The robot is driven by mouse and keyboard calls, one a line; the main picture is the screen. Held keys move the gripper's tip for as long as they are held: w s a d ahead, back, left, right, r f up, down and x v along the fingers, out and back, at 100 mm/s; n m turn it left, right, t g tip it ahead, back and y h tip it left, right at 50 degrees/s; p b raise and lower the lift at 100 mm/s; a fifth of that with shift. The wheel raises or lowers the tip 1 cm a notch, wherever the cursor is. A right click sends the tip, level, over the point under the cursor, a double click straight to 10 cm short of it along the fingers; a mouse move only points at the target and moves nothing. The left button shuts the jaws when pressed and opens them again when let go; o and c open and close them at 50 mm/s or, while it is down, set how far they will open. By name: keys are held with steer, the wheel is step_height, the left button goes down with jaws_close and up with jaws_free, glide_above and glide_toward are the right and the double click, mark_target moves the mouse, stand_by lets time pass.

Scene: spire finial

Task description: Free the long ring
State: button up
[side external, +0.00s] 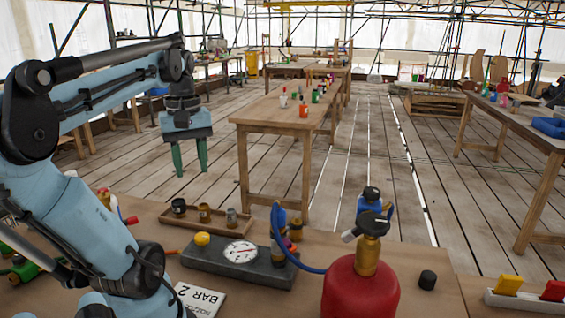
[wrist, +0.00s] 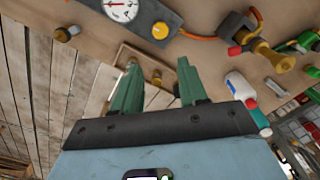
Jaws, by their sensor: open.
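My gripper (side external: 191,170) hangs above and behind the wooden tray, with its two green fingers apart, pointing down and empty. In the wrist view the gripper (wrist: 158,78) shows both fingers spread over the tray, with a small brass-coloured piece (wrist: 157,78) visible beyond the gap. The tray (side external: 165,220) holds a dark piece (side external: 178,206), a brass-brown piece (side external: 204,212) and a grey-green piece (side external: 231,217). I cannot tell whether any of these is the long ring. The fingers partly hide the tray in the wrist view.
A grey gauge block (side external: 220,263) with a yellow knob (side external: 202,239) lies in front of the tray. A red gas cylinder (side external: 360,288) with a brass valve and blue hose (side external: 292,256) stands to the right. A white card (side external: 200,300) lies at the front. Air around the gripper is clear.

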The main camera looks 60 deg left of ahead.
step_height(320, 180, up, 6)
steer(key=f, duration=0.1)
glide_above(286, 241)
steer(key=shift+f, duration=8.35)
jaws_close()
